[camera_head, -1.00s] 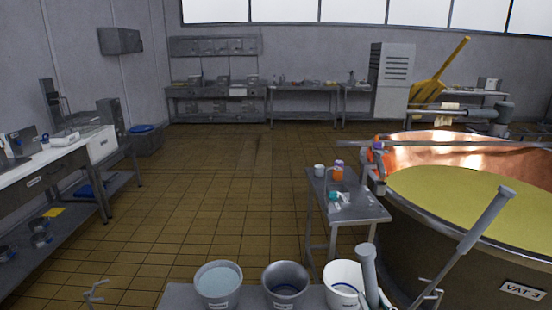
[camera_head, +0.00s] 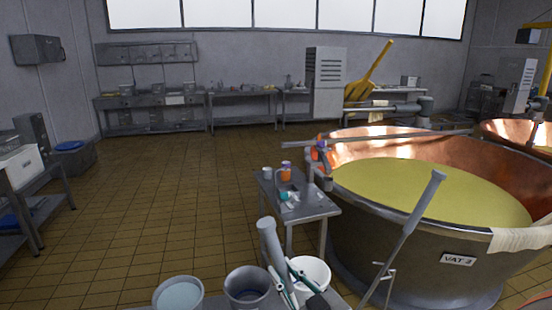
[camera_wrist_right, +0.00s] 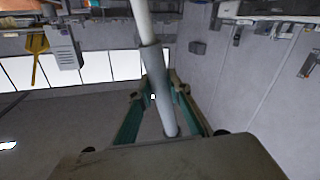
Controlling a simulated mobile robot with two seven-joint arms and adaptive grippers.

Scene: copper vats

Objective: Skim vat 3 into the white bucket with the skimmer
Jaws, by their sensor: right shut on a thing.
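Vat 3 (camera_head: 470,235), a copper-lined vat labelled on its side and filled with a yellow surface, stands at the right. The white bucket (camera_head: 318,268) is at the bottom, beside a grey bucket. My right gripper (camera_head: 284,272), with teal fingers, is in front of the white bucket and partly covers it. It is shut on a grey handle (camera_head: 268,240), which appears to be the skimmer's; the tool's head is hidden. The wrist view shows the handle (camera_wrist_right: 160,90) running between the fingers. My left gripper is out of view.
A grey bucket (camera_head: 247,286) and a bucket with pale liquid (camera_head: 179,293) stand left of the white one. Another long-handled tool (camera_head: 412,220) leans in front of the vat. A small table (camera_head: 315,208) with bottles stands beside the vat.

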